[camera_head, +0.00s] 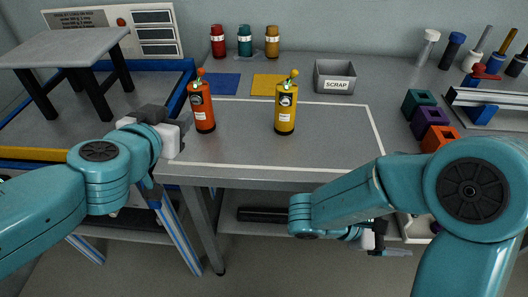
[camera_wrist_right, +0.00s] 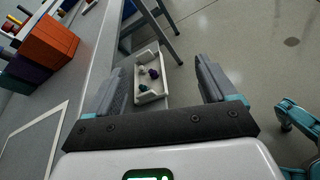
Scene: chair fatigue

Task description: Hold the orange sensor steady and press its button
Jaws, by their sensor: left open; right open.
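The orange sensor (camera_head: 201,108) is an upright orange cylinder with a pale label, a dark emblem and a small knobbed top. It stands near the left front of the grey bench. I cannot make out which part is its button. My left gripper (camera_head: 178,121) is open just left of the sensor, close to its side; a gap or contact is hard to judge. My right gripper (camera_head: 386,246) is low in front of the bench edge, away from the sensor. In the right wrist view its open fingers (camera_wrist_right: 165,88) have nothing between them.
A similar yellow cylinder (camera_head: 285,108) stands right of the orange one. Blue (camera_head: 220,84) and yellow (camera_head: 268,85) pads, a scrap bin (camera_head: 334,77) and several jars lie behind. Coloured blocks (camera_head: 431,122) are at right. A white tray (camera_wrist_right: 151,75) sits below the bench.

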